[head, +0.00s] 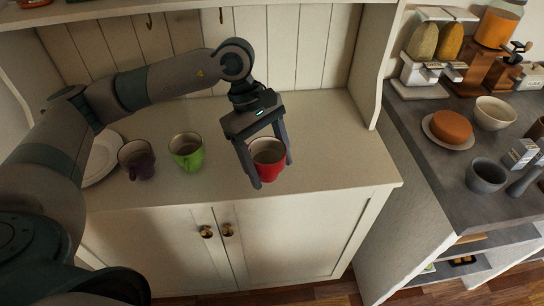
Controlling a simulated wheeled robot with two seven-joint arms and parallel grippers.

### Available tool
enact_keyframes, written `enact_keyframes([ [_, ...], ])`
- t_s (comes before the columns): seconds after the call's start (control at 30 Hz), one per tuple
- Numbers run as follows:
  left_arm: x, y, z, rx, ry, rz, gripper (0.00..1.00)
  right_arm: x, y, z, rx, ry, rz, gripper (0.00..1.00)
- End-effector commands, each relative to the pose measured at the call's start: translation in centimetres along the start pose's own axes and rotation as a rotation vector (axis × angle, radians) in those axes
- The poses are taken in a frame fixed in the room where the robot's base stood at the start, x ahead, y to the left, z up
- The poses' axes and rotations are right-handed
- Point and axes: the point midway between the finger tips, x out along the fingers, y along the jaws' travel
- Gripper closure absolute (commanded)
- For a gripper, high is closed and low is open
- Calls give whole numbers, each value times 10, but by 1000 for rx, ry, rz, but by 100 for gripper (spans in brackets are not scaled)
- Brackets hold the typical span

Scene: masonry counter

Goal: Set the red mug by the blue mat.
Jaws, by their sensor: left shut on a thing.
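The red mug (268,173) is at the front right of the white cabinet top (335,150), upright with its pale inside facing up. My left gripper (272,174) comes down over it from above, one finger on each side, and is shut on it. I cannot tell for sure whether the mug's base touches the cabinet top. No blue mat shows in the head view. My right gripper is not in view.
A green mug (187,155) and a dark purple mug (138,163) stand left of the red mug. A white plate (100,157) lies farther left, partly behind my arm. A grey counter (425,150) at the right holds bowls and grinders. The cabinet top's right end is clear.

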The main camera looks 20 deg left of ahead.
Motion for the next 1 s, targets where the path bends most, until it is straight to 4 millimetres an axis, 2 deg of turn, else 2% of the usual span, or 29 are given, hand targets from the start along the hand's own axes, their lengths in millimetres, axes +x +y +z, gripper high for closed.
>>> enact_keyframes([
  [0.3,10,-10,1,590,3,-246,60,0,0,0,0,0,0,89],
  [0.5,15,-16,1,925,4,-384,60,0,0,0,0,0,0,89],
  [0.7,17,-20,1,1099,4,-456,60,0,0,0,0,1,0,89],
  [1.0,18,-21,1,1128,3,-467,60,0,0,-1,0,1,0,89],
])
